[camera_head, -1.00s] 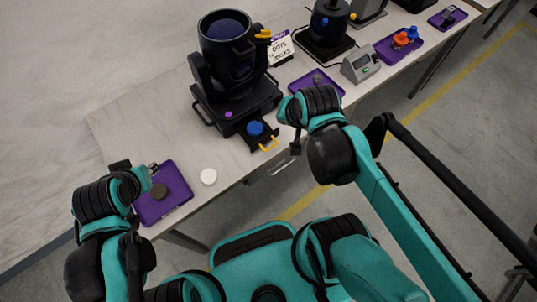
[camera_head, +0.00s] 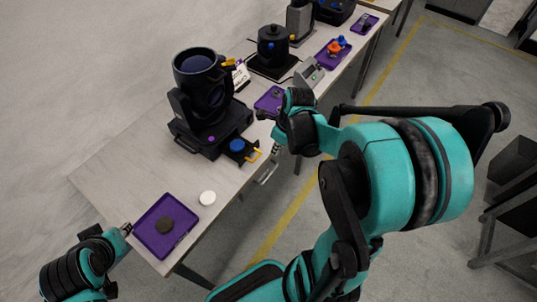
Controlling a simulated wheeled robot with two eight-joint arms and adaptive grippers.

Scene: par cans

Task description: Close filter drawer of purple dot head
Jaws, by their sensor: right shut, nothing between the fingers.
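The black moving head with a purple dot (camera_head: 211,139) on its base stands on the table, tilted head up. Its filter drawer (camera_head: 238,158) sticks out at the front right, with a blue round filter (camera_head: 238,146) in it and a yellow handle (camera_head: 254,155) at its outer end. My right gripper (camera_head: 277,149) is shut and empty, just to the right of the yellow handle with a small gap; its tips are small and partly hidden by the wrist. My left gripper (camera_head: 127,229) is at the left edge of the near purple tray; its fingers are too small to read.
The purple tray (camera_head: 150,246) holds a dark disc (camera_head: 164,225). A white disc (camera_head: 207,198) lies beside it. Floor right of the table is clear.

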